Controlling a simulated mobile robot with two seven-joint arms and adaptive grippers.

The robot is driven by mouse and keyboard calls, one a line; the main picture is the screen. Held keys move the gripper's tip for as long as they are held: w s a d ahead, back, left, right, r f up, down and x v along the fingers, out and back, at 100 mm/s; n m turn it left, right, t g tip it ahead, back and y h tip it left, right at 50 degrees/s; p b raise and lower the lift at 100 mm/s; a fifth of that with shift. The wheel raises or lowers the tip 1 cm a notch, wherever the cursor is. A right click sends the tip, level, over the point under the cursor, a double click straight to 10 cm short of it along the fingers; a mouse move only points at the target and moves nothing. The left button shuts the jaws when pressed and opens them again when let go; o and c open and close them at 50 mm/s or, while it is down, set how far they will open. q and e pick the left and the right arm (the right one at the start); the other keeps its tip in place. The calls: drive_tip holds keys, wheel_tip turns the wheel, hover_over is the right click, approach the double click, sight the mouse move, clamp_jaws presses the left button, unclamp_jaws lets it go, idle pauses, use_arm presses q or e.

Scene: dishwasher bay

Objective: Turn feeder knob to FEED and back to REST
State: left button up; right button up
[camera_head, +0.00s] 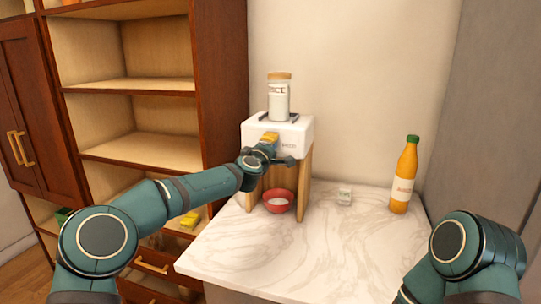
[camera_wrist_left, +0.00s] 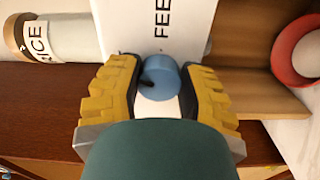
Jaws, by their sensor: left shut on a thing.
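The feeder (camera_head: 303,128) is a white box on wooden side legs, standing on the counter against the wall. Its blue knob (camera_wrist_left: 159,76) shows in the left wrist view, below a white panel (camera_wrist_left: 165,20) with partly visible lettering "FEE". A dark mark shows on the knob's left side. My left gripper (camera_head: 270,145) is at the feeder's front. Its yellow fingers (camera_wrist_left: 160,95) are shut on the knob, one on each side. In the head view the gripper hides the knob. My right gripper is out of view.
A rice jar (camera_head: 279,98) stands on the feeder. A red bowl (camera_head: 278,206) with white contents sits below it. The marble counter's front (camera_head: 290,260) is clear. Wooden shelves (camera_head: 140,85) are left.

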use_arm(q)
drive_tip(key=shift+r+n+b, duration=0.2)
drive_tip(key=shift+n+b, duration=0.85)
drive_tip(key=shift+n, duration=0.95)
drive_tip(key=o, duration=1.2)
drive_tip(key=shift+f, duration=0.1)
drive_tip(key=v, duration=1.2)
